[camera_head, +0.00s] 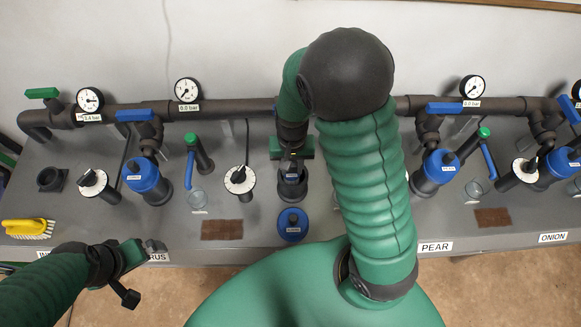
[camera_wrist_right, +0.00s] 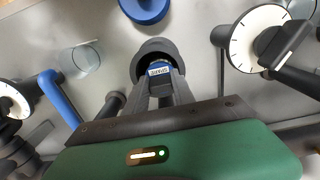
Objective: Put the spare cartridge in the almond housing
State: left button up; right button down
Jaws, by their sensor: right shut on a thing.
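My right gripper (camera_head: 292,165) points down at an open dark housing (camera_head: 292,190) in the middle of the bench. In the right wrist view the gripper (camera_wrist_right: 161,88) is shut on the spare cartridge (camera_wrist_right: 160,69), whose blue, labelled top shows between the fingertips. The cartridge is within the outline of the housing mouth (camera_wrist_right: 151,49); how deep it sits is hidden. The housing's name label is not visible. A blue cap (camera_head: 292,224) lies on the bench in front of it. My left gripper (camera_head: 135,268) is over the front edge at left, its fingers unclear.
Blue-capped housings (camera_head: 147,180) stand left and right (camera_head: 436,172) on the grey bench. A dial valve (camera_head: 239,180) and a clear cup (camera_head: 196,198) stand left of the open housing. A brown mat (camera_head: 221,230) and a yellow brush (camera_head: 28,229) lie near the front. A pipe with gauges runs behind.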

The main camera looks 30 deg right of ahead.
aim_at(293, 173)
jog(key=shift+s+d+f, duration=0.15)
jog(key=shift+d+f, duration=0.15)
jog(key=shift+f, duration=0.25)
jog(key=shift+s+r, duration=0.15)
jog(key=shift+s, duration=0.15)
jog(key=c, duration=1.3)
grip_release()
jog(key=shift+w+a, duration=0.1)
jog(key=shift+o, duration=1.1)
jog(key=shift+w+a, duration=0.1)
jog(key=shift+w, duration=0.1)
jog(key=shift+a, duration=0.15)
jog(key=shift+r, duration=0.55)
notch_tip(293, 173, up, 11)
jog(key=p, duration=0.2)
pick_arm(q)
jog(key=shift+s+d+r, duration=0.1)
jog(key=shift+s+r, duration=0.15)
jog(key=shift+r, duration=0.25)
jog(key=shift+s+r, duration=0.25)
jog(key=shift+r, duration=0.2)
pick_arm(e)
jog(key=s+a+n+t, duration=0.1)
jog(key=n, duration=0.1)
jog(key=s+a+f+n+t, duration=0.1)
jog(key=s+a+n, duration=0.1)
jog(key=s+a+f+n, duration=0.1)
jog(key=n, duration=0.1)
jog(key=shift+s+a+t, duration=0.15)
jog(key=shift+s+t, duration=0.25)
